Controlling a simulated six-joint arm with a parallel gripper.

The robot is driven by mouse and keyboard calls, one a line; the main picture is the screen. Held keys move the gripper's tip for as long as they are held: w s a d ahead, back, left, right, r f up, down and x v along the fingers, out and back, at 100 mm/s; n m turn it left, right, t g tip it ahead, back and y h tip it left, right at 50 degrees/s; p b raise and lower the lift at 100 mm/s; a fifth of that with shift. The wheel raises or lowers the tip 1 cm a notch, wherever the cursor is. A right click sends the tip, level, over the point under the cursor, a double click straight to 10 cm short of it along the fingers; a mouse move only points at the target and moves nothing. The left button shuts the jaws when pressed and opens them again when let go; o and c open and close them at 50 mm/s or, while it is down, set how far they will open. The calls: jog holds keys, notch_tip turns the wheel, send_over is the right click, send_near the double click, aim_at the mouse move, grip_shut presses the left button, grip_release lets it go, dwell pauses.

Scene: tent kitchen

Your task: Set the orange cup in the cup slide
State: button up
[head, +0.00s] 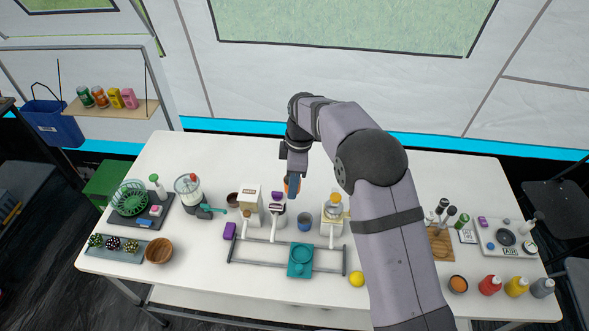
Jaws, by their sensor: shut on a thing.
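My gripper (293,187) hangs over the middle of the white table, pointing down. The rest of the cup is hidden by my gripper. The cup slide is a teal carriage (300,271) with a round ring on top, sitting on two grey rails near the table's front edge. My gripper and the cup are behind the slide in the picture, apart from it.
White dispensers (250,207) and (332,215) stand left and right of my gripper. A wooden bowl (159,251) is farther left.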

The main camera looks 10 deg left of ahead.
jog(key=s+d+f, duration=0.2)
jog(key=s+f, duration=0.1)
jog(key=s, duration=0.4)
jog(key=n, duration=0.4)
send_over(300, 255)
notch_tip(300, 255, down, 7)
jog(key=shift+d+r, duration=0.2)
jog(key=shift+d, duration=0.05)
jog(key=shift+w+f, duration=0.1)
jog(key=shift+f, duration=0.05)
jog(key=shift+f+b, duration=1.75)
jog(key=shift+f, duration=1.05)
jog(key=shift+f+b, duration=0.2)
jog(key=shift+b, duration=0.25)
jog(key=shift+r+p, duration=0.55)
jog(key=shift+r, duration=0.3)
